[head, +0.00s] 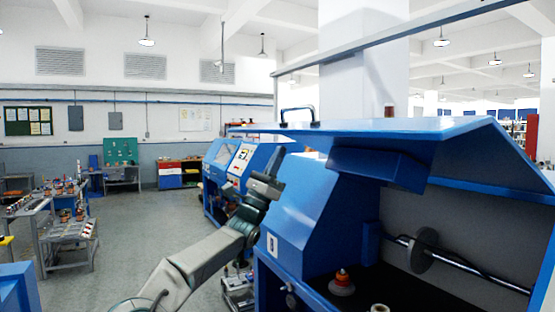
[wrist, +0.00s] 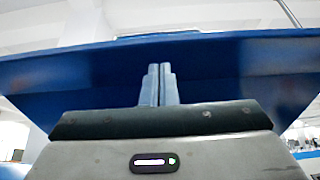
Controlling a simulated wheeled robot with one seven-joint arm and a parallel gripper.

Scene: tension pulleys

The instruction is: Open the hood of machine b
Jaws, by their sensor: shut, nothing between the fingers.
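The near blue machine (head: 310,215) fills the right of the head view. A white label on its side is too small to read for certain. Its hood (head: 400,130) stands raised, with the dark interior showing below. A dark handle (head: 299,115) sits at the hood's left end. My gripper (head: 276,160) is just left of the machine, below the hood's left part. In the wrist view, my gripper (wrist: 159,70) has its fingers together and empty, and the hood's blue underside (wrist: 230,75) spans the view beyond them. I cannot tell whether the fingers touch it.
Inside the machine are a shaft with a grey disc (head: 424,251) and a red-topped part (head: 342,280). Another blue machine (head: 228,165) stands behind my arm. A grey table with parts (head: 70,240) is at the left. The floor (head: 130,240) between is clear.

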